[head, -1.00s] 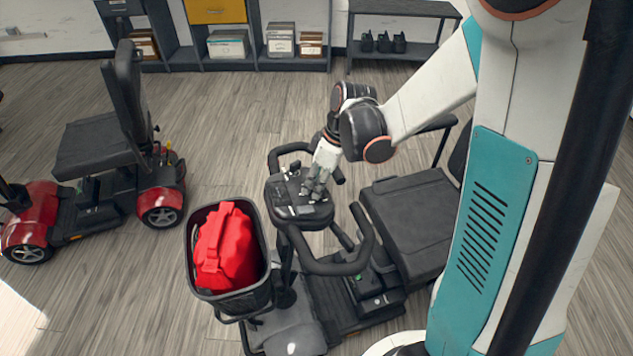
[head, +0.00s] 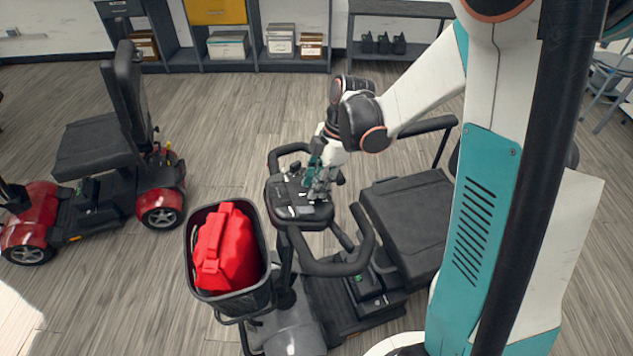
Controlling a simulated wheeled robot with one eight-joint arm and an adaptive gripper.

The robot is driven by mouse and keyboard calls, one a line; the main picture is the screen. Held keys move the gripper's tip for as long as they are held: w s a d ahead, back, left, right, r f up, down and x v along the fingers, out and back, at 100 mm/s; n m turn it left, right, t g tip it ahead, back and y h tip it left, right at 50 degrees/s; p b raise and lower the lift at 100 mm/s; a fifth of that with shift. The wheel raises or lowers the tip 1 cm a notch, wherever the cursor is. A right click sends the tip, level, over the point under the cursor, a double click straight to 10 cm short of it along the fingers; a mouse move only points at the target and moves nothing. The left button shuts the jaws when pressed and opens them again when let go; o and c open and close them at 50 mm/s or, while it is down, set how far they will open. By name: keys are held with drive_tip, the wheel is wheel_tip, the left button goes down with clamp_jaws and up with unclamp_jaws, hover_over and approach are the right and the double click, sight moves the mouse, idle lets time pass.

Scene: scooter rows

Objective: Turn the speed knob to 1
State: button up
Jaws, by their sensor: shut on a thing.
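The dark scooter's control panel (head: 290,203) sits between its handlebars, in the middle of the head view. My gripper (head: 316,194) is over the right part of this panel, pointing down with its fingertips at the panel surface. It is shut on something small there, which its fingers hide. The speed knob cannot be made out, nor can its setting be read. Small light marks or controls show on the panel left of and below the fingers.
A red scooter (head: 110,165) stands at the left. Shelves (head: 240,45) line the back wall. Floor between the scooters is clear.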

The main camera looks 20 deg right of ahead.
idle(0.4)
drive_tip(key=o, duration=1)
drive_tip(key=shift+o, duration=0.2)
drive_tip(key=shift+r, duration=0.15)
drive_tip(key=v, duration=1.1)
drive_tip(key=shift+d+r, duration=0.15)
drive_tip(key=shift+r, duration=0.2)
